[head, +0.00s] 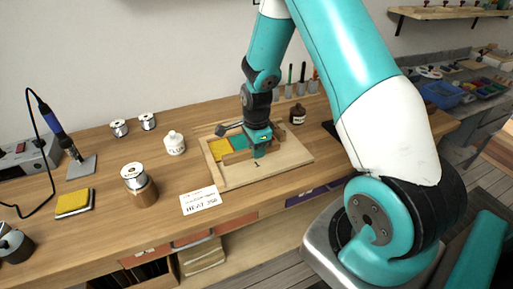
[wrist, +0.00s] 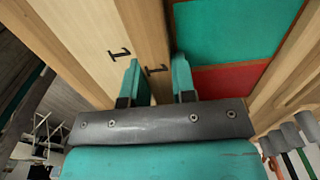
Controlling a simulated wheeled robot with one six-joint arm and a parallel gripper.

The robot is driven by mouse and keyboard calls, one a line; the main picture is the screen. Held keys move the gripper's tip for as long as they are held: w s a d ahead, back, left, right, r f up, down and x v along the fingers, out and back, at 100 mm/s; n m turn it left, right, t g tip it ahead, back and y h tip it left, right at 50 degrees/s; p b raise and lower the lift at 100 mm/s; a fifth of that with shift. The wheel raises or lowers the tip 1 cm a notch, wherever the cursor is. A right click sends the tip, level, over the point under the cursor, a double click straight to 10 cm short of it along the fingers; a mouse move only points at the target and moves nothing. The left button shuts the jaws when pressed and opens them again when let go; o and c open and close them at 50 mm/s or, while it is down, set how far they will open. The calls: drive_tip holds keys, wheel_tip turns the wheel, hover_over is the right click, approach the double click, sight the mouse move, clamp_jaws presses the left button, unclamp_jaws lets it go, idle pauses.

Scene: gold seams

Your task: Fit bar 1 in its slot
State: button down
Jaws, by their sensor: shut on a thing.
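My gripper (head: 258,150) is over the wooden tray (head: 285,165), near the printed "1" on its light front board. In the wrist view my gripper (wrist: 158,62) is shut on bar 1 (wrist: 148,28), a brown wooden bar marked "1". The bar runs between the light board with its own "1" (wrist: 120,53) and the teal panel (wrist: 235,28). A red panel (wrist: 228,80) lies beside the teal one, and a yellow panel (head: 219,150) shows in the head view. I cannot tell how deep the bar sits; the slot under it is hidden.
A soldering iron (head: 58,125) and yellow sponge (head: 73,202) are far left. Bench space left of the tray is partly clear.

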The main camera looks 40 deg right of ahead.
idle(0.5)
drive_tip(key=shift+c, duration=2.2)
unclamp_jaws()
drive_tip(key=shift+r+p, duration=2.95)
drive_tip(key=shift+r, duration=0.55)
